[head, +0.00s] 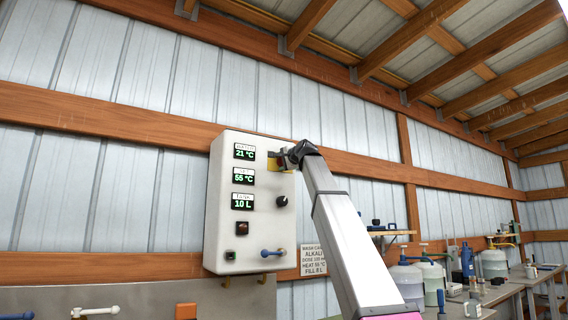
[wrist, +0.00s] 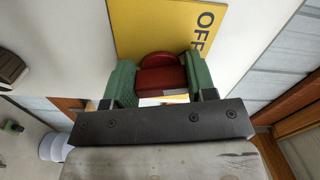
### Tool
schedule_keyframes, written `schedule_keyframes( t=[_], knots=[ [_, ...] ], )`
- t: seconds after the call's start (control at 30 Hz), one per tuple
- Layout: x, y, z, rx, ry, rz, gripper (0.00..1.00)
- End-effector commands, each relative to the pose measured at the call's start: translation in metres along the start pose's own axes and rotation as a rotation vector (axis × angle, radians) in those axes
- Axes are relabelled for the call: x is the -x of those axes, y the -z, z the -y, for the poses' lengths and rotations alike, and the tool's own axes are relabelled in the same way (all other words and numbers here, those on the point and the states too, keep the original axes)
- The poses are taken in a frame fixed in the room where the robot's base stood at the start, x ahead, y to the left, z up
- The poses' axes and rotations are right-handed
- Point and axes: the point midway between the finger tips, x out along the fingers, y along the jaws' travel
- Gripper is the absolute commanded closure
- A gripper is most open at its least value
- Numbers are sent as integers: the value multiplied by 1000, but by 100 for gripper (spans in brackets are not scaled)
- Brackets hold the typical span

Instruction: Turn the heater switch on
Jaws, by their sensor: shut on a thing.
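A white control box (head: 228,200) hangs on the wall in the head view. At its upper right is a yellow plate (head: 271,165), mostly covered by my gripper (head: 282,160). In the wrist view the yellow plate (wrist: 150,25) bears the word "OFF" at its upper right. A dark red knob (wrist: 162,72) stands out from it, taken here as the heater switch. The green pads of my gripper (wrist: 160,80) are shut on the knob from both sides. The knob's far side and any "ON" mark are hidden or out of view.
A sign (head: 312,260) hangs to the right. Benches with jugs (head: 408,280) stand farther right.

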Motion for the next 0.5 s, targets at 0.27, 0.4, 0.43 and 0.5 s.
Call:
schedule_keyframes(
  t=[0.27,0.4,0.43,0.5],
  knots=[
    [0,0,0,-6,0,1,82],
    [0,0,1,-93,0,1,82],
    [0,0,1,-127,0,1,82],
    [0,0,1,-210,0,1,82]
  ],
)
